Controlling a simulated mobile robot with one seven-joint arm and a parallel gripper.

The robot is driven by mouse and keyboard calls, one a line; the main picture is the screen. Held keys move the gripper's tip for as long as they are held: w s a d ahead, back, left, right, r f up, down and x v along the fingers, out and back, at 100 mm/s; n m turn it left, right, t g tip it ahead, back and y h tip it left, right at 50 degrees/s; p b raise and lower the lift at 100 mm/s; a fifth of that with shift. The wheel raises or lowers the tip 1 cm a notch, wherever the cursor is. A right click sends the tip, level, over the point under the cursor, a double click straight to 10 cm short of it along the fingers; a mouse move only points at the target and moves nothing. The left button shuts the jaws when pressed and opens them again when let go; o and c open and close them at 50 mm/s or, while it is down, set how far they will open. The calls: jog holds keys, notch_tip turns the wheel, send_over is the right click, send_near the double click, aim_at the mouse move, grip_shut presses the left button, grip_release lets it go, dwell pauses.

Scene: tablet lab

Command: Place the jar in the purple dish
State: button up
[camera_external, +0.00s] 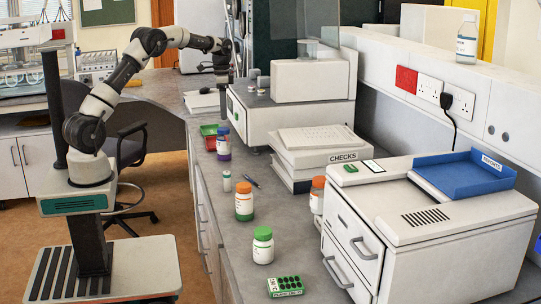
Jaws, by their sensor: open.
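Several capped jars stand on the grey worktop, and I cannot tell which is the task's jar. An orange-capped jar (244,202) and a green-capped jar (263,246) stand in front. Another orange-capped jar (317,202) is beside the drawer unit. A white-labelled jar (223,144) with a blue cap and a purple lower part stands farther back. I cannot make out a separate purple dish. My gripper (222,88) hangs over the far part of the worktop, behind these jars. It is open, small in view, and appears empty.

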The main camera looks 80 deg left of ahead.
jog(key=s+d+r+t, duration=0.1)
jog(key=s+d+r, duration=0.3)
jog(key=d+r, duration=0.5)
jog(key=s+d+r+t, duration=0.25)
jog(key=d+r, duration=0.35)
jog(key=d, duration=0.7)
jog(key=s+d+f+t, duration=0.1)
jog(key=s+d+f, duration=0.1)
jog(key=s+d, duration=0.5)
jog(key=s+d+f+n+t, duration=0.1)
jog(key=s+d+f, duration=0.1)
jog(key=s+d, duration=0.5)
jog(key=s, duration=0.4)
jog(key=shift+s+d+n, duration=0.3)
jog(key=shift+d, duration=0.1)
